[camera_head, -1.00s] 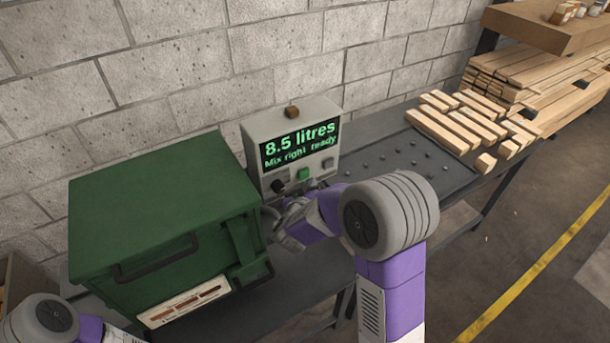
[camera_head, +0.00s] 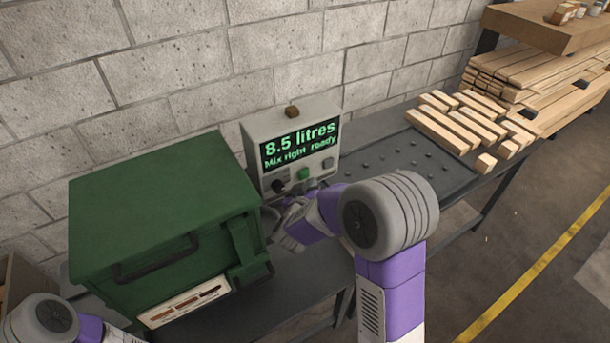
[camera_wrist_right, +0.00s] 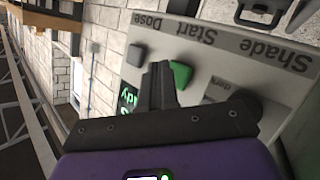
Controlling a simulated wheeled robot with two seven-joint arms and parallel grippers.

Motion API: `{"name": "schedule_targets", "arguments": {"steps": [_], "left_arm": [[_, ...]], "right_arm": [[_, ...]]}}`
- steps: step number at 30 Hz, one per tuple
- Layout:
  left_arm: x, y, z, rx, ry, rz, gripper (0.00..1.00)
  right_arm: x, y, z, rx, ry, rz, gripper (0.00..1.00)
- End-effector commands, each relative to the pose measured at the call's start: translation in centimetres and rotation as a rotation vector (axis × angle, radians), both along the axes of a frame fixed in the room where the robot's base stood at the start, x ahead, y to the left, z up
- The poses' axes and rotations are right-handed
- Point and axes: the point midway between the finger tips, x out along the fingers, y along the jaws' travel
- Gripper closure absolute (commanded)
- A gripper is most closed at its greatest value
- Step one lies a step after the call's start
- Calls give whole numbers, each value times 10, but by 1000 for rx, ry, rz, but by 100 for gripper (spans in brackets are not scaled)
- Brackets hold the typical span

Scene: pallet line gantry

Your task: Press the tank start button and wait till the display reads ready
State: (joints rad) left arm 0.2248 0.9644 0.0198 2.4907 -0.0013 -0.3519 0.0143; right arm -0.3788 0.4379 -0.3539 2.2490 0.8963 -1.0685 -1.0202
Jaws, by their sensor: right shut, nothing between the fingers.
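The control box (camera_head: 262,130) stands on the bench against the block wall. Its display (camera_head: 300,145) reads "8.5 litres" and "Mix right ready" in green letters. The green start button (camera_head: 303,174) is on the panel below the display. In the right wrist view the green button (camera_wrist_right: 181,75) shows beside my fingertips, under the label "Start". My right gripper (camera_head: 290,208) is shut and empty in front of the panel; in the wrist view its fingers (camera_wrist_right: 160,82) partly cover the button's edge. Whether they touch it I cannot tell. Of my left arm only a part shows at the lower left; its gripper is out of view.
A large green tank (camera_head: 160,200) with a dark handle stands left of the control box. A dark tray (camera_head: 400,165) with small studs and several wooden blocks (camera_head: 437,130) lie to the right. Stacked planks (camera_head: 530,75) are at the far right.

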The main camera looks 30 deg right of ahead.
Motion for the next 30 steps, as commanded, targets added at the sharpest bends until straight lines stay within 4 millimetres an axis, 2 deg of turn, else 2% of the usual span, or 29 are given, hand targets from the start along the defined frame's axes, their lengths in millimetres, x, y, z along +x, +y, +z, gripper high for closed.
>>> {"name": "schedule_targets", "arguments": {"steps": [9,30], "left_arm": [[0,0,7,0,0,0,58],[0,0,8,0,0,0,58]], "right_arm": [[8,0,0,0,1,0,100],[13,1,1,1,-1,0,100]]}}
